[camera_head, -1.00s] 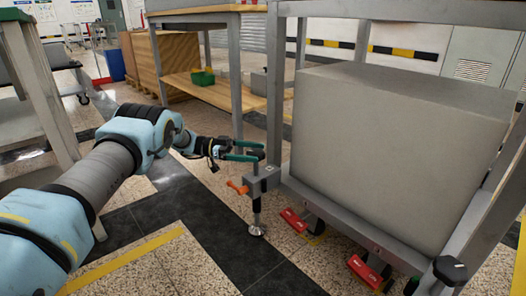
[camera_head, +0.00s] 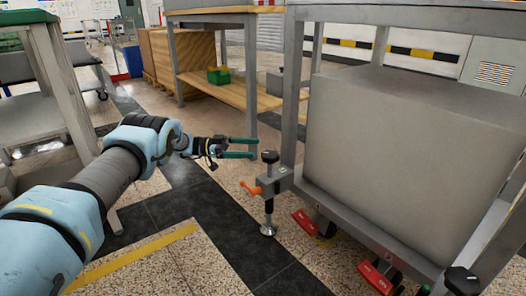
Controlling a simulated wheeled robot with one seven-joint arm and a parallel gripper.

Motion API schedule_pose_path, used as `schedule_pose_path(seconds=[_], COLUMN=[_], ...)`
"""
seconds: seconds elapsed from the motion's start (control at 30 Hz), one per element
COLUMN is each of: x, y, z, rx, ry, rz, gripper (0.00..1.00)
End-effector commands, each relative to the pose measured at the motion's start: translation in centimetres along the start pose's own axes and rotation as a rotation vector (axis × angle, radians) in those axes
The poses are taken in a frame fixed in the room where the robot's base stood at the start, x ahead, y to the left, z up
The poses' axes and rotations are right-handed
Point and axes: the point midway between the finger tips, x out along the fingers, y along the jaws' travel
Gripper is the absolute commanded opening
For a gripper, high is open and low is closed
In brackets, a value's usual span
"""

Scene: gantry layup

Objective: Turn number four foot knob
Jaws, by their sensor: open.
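A levelling foot stands at the near left corner of the grey metal frame (camera_head: 349,222). Its black round knob (camera_head: 270,156) tops a threaded stem above a bracket (camera_head: 280,181) with an orange lever (camera_head: 250,188). The round foot pad (camera_head: 267,230) is at the floor. My gripper (camera_head: 256,148) has two green fingers, open and pointing right. Their tips end just left of the knob in the picture, with nothing visible between them. I cannot tell the exact depth gap. A second black knob (camera_head: 462,280) shows at the lower right corner. I see no numbers on the feet.
A large grey block (camera_head: 400,160) fills the frame's lower shelf. Red-pedalled casters (camera_head: 305,222) sit under it. A wooden-shelf bench (camera_head: 235,92) with a green bin (camera_head: 218,75) stands behind. A grey cart (camera_head: 60,100) is at left. Floor in front of the foot is clear.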

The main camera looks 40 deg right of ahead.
Motion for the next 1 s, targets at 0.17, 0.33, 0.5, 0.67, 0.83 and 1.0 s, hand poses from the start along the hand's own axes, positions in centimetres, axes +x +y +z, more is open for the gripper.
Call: schedule_pose_path(seconds=[0.17, 0.33, 0.5, 0.67, 0.83, 1.0], x=[0.1, -0.1, -0.2, -0.2, 2.5, 3.5], y=[-1.3, -1.4, 0.7, 3.3, 7.0, 7.4], z=[-2.3, -2.9, -2.1, -1.1, 0.9, 1.5], rx=[0.056, 0.082, 0.058, 0.023, 0.004, 0.006], ry=[0.116, 0.135, 0.054, -0.048, -0.076, -0.083], rz=[-0.265, -0.553, -0.800, -0.929, -0.946, -0.949], gripper=[0.97, 0.97, 0.97, 0.97, 0.97, 0.97])
